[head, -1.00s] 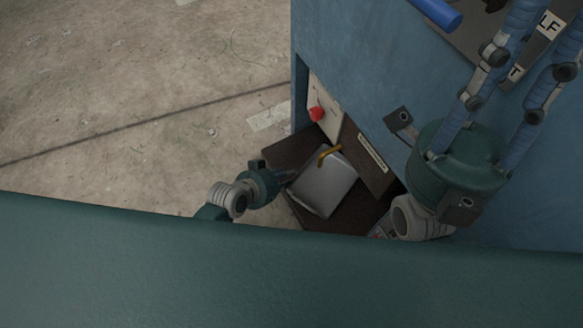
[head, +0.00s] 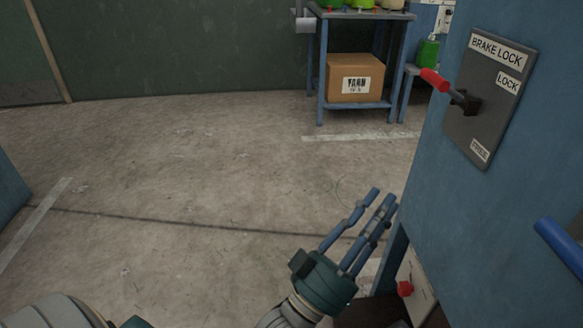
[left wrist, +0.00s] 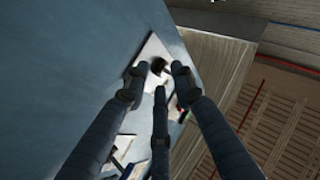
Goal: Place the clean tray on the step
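The clean tray is not in view now. A dark brown corner of what looks like the step (head: 372,312) shows at the bottom edge of the head view, beside the blue cabinet. My left gripper (head: 382,204) is in front of the cabinet's near corner, with its blue fingers stretched upward and nothing held. In the left wrist view my gripper's three fingers (left wrist: 160,78) stand apart with no object between them. Behind them is a pale plate with a dark lever (left wrist: 157,62). My right gripper is not in view.
The blue cabinet (head: 440,215) fills the right side, with a brake lock panel (head: 488,100), its red-tipped lever (head: 435,80) and a blue bar (head: 560,248). A blue rack (head: 315,85) with a cardboard box (head: 355,78) stands at the back. The concrete floor at left is clear.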

